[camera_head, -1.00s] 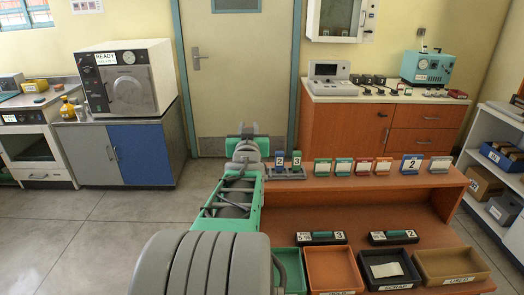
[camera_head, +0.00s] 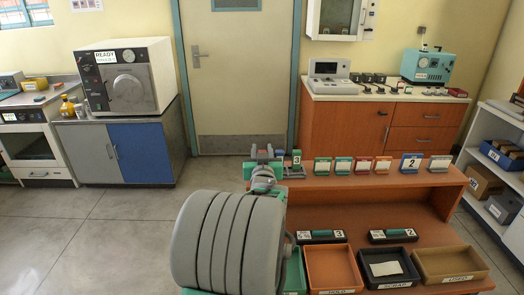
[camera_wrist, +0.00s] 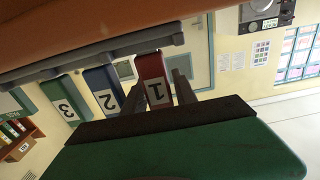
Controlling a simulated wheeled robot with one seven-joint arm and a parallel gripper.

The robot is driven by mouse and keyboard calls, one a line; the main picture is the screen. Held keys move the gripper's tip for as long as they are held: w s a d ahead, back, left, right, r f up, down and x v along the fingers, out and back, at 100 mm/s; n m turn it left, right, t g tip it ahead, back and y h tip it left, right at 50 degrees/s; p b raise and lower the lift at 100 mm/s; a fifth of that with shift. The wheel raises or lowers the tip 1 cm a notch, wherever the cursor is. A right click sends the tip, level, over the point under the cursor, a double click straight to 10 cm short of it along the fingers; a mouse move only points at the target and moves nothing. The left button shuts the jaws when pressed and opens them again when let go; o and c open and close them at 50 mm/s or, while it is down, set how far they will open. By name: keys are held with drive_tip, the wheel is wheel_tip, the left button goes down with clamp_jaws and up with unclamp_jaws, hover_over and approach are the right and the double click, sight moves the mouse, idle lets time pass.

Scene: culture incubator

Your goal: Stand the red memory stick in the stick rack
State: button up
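The red memory stick (camera_wrist: 152,78), labelled 1, shows in the wrist view, where the picture is upside down. It is between the two fingers of my gripper (camera_wrist: 157,88), which look close against its sides. Its far end meets the grey stick rack (camera_wrist: 90,57); whether it is fully seated is hidden. Beside it in the rack stand the blue stick (camera_wrist: 103,92) labelled 2 and the green stick (camera_wrist: 65,98) labelled 3. The green stick (camera_head: 296,158) shows there.
Several coloured cards stand along the shelf right of the rack, including a blue one (camera_head: 411,163) labelled 2. Below are an orange tray (camera_head: 334,289), a black tray (camera_head: 413,270) and a brown tray (camera_head: 484,262). Two dark labelled holders (camera_head: 321,238) (camera_head: 393,237) lie behind them.

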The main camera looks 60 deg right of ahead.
drive_tip(key=shift+a, duration=0.1)
drive_tip(key=b+v, duration=0.2)
drive_tip(key=v, duration=1)
drive_tip(key=w+a+f+n+t+y, duration=0.1)
drive_tip(key=w+a+f+n+y, duration=0.15)
drive_tip(key=w+a, duration=0.35)
drive_tip(key=w+a+f+n+t+y, duration=0.1)
drive_tip(key=w+a+f+n+y, duration=0.2)
drive_tip(key=w, duration=0.4)
drive_tip(key=w+a+f+n+y, duration=0.1)
drive_tip(key=w+a+f+y, duration=0.15)
drive_tip(key=a, duration=0.45)
drive_tip(key=w+a+f+n+y, duration=0.1)
drive_tip(key=w+a+f+y, duration=0.1)
drive_tip(key=w+a+y, duration=0.35)
drive_tip(key=s+a+f+n+g+y, duration=0.1)
drive_tip(key=s+a+g, duration=0.3)
drive_tip(key=a, duration=0.8)
drive_tip(key=s+a+f+n+g+y, duration=0.1)
drive_tip(key=s+a+f+n+g, duration=0.2)
drive_tip(key=a, duration=0.9)
drive_tip(key=s+f+n, duration=0.1)
drive_tip(key=s, duration=0.2)
drive_tip(key=shift+s+a+f+g, duration=0.15)
drive_tip(key=shift+s+a+g, duration=0.05)
drive_tip(key=shift+s+g, duration=0.2)
drive_tip(key=shift+y, duration=0.25)
